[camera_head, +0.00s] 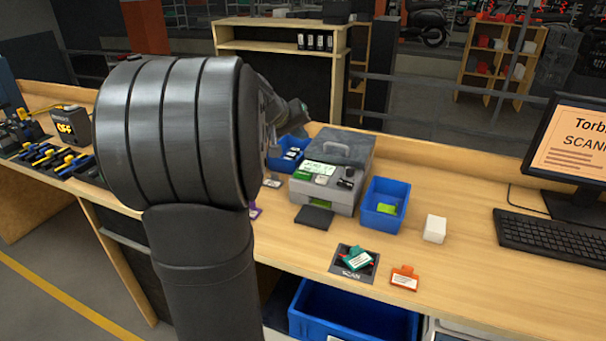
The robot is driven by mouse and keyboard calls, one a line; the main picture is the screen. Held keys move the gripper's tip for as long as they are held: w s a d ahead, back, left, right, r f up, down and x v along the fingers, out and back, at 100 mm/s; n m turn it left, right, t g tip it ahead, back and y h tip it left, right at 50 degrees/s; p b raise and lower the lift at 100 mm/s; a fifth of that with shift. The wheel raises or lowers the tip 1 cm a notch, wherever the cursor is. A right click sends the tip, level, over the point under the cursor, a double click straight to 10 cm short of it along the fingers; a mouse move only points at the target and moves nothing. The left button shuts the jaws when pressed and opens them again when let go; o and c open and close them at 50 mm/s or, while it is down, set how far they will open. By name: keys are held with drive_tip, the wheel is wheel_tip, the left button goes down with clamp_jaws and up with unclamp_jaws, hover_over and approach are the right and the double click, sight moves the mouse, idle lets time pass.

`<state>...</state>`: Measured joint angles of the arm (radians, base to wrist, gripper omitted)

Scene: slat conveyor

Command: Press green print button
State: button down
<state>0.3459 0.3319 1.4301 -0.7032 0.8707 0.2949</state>
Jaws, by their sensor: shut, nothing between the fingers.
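The grey label printer (328,190) stands on the wooden counter right of my arm. Its sloped front panel has a lit pale green display (319,167). A small green patch, which looks like the green print button (302,175), lies at the panel's left end below the display. My gripper (271,142) shows only in part behind my large dark arm joint, left of the printer and above the counter. It is shut and empty. It looks apart from the button; its fingertips are mostly hidden.
Blue bins (386,205) flank the printer, with one behind my gripper. A black scan pad (354,262) holds a green tag; an orange tag (405,278) and white box (435,229) lie nearby. A monitor (570,150) and keyboard (555,236) stand at right.

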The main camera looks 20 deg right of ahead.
sight(300, 175)
drive_tip(key=shift+f, duration=0.15)
drive_tip(key=shift+f, duration=4.3)
drive_tip(key=shift+f, duration=0.1)
drive_tip(key=shift+f, duration=0.3)
drive_tip(key=shift+f, duration=0.5)
drive_tip(key=shift+r, duration=3.45)
